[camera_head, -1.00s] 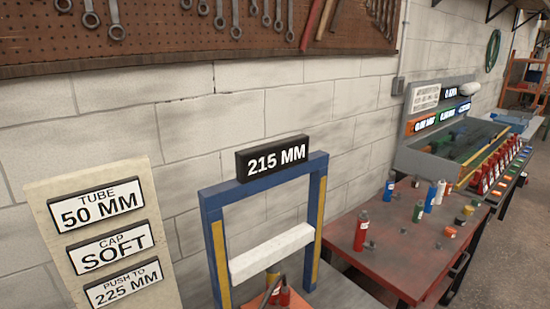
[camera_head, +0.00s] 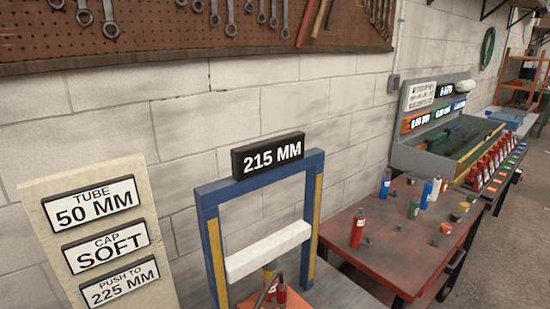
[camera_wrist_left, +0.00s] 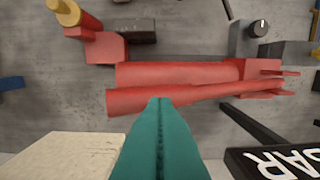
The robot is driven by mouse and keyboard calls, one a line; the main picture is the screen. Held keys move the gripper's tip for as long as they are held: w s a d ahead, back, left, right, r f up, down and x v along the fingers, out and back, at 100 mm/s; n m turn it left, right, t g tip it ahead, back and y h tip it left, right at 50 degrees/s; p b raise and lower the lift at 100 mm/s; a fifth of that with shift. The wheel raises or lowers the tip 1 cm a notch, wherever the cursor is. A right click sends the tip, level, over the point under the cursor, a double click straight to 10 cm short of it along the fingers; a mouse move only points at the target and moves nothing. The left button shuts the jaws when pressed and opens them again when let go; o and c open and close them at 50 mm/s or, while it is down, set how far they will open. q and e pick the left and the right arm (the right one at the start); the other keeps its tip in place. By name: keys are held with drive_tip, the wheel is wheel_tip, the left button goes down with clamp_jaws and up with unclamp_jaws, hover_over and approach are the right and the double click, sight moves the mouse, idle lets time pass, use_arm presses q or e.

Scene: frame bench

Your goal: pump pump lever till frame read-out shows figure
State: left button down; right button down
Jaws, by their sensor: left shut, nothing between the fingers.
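The frame read-out (camera_head: 268,156) shows 215 MM on top of the blue press frame (camera_head: 213,250) in the head view. A card (camera_head: 120,283) at left reads PUSH TO 225 MM. In the left wrist view my left gripper (camera_wrist_left: 159,105) is shut and empty, its teal fingers pointing at a pair of long red bars (camera_wrist_left: 185,85). The fingertips overlap the lower bar in the picture; I cannot tell if they touch. One of these bars may be the pump lever, but I cannot tell which. My right gripper is in neither view.
A white crossbar (camera_head: 268,250) spans the frame, with a yellow-topped red part and dark hose below it. A red table (camera_head: 400,245) with small bottles stands at right. A black gauge label (camera_wrist_left: 275,162) and a pale block (camera_wrist_left: 65,155) flank my left fingers.

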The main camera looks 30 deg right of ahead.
use_arm(q)
wheel_tip(320, 180, down, 11)
drive_tip(key=b, duration=0.7)
drive_tip(key=shift+b, duration=0.35)
drive_tip(key=shift+r+p, duration=0.35)
drive_tip(key=shift+r, duration=0.1)
wheel_tip(320, 180, up, 8)
drive_tip(key=p, duration=0.5)
drive_tip(key=shift+f, duration=0.1)
wheel_tip(320, 180, down, 8)
drive_tip(key=b, duration=0.6)
drive_tip(key=shift+f, duration=0.1)
wheel_tip(320, 180, up, 8)
drive_tip(key=p, duration=0.5)
drive_tip(key=shift+p, duration=0.4)
